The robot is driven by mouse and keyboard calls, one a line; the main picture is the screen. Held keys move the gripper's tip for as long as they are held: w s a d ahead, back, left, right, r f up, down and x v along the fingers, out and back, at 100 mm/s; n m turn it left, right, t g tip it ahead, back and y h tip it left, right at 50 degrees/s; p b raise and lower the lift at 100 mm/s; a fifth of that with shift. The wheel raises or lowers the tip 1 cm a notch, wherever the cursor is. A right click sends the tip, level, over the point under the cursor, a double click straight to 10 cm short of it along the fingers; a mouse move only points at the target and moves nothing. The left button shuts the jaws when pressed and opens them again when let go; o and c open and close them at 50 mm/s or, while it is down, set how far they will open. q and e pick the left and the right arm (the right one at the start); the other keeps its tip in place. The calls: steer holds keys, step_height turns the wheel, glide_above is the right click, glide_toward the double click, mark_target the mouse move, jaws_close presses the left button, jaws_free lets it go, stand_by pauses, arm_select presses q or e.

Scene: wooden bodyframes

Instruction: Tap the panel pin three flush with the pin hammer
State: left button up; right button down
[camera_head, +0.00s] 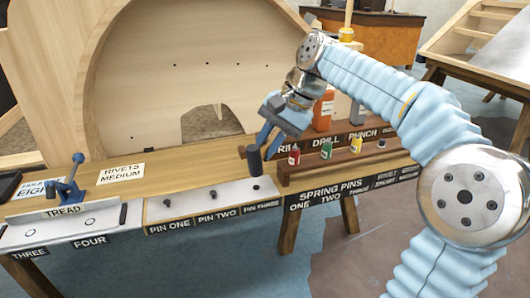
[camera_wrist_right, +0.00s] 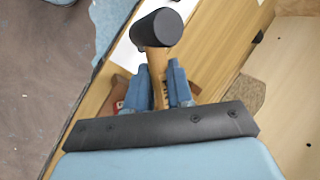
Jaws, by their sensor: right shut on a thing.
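My right gripper (camera_head: 264,134) reaches down over the bench from the right. It is shut on the wooden handle (camera_wrist_right: 156,72) of the pin hammer, whose black head (camera_wrist_right: 157,28) shows in the wrist view. In the head view the black hammer head (camera_head: 254,160) hangs above the pale plate (camera_head: 190,205), over the pin three end. Panel pin three (camera_head: 256,187) is a small dark stub below the head, with a gap between them. Pin two (camera_head: 212,194) and pin one (camera_head: 167,203) stand to its left. My left gripper is out of view.
A wooden rack (camera_head: 340,164) with red, green and yellow bottles stands right of the plate. A blue hand tool (camera_head: 70,188) stands by the TREAD plate at left. A curved wooden panel (camera_head: 200,80) rises behind. An orange container (camera_head: 323,110) stands at the back.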

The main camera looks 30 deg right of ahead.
mark_target(273, 138)
steer(key=d+r+m, duration=0.1)
steer(key=w+d+m+t, duration=0.1)
steer(key=m, duration=0.1)
steer(key=shift+w+d+r+b, duration=0.1)
steer(key=shift+w+r+b, duration=0.05)
steer(key=shift+r+b, duration=0.2)
steer(key=shift+w+d+r+t, duration=0.1)
steer(key=shift+d+t, duration=0.05)
steer(key=shift+t, duration=0.15)
steer(key=shift+f+b, duration=0.6)
steer(key=shift+b, duration=0.3)
steer(key=shift+f+b, duration=0.4)
steer(key=shift+f, duration=0.4)
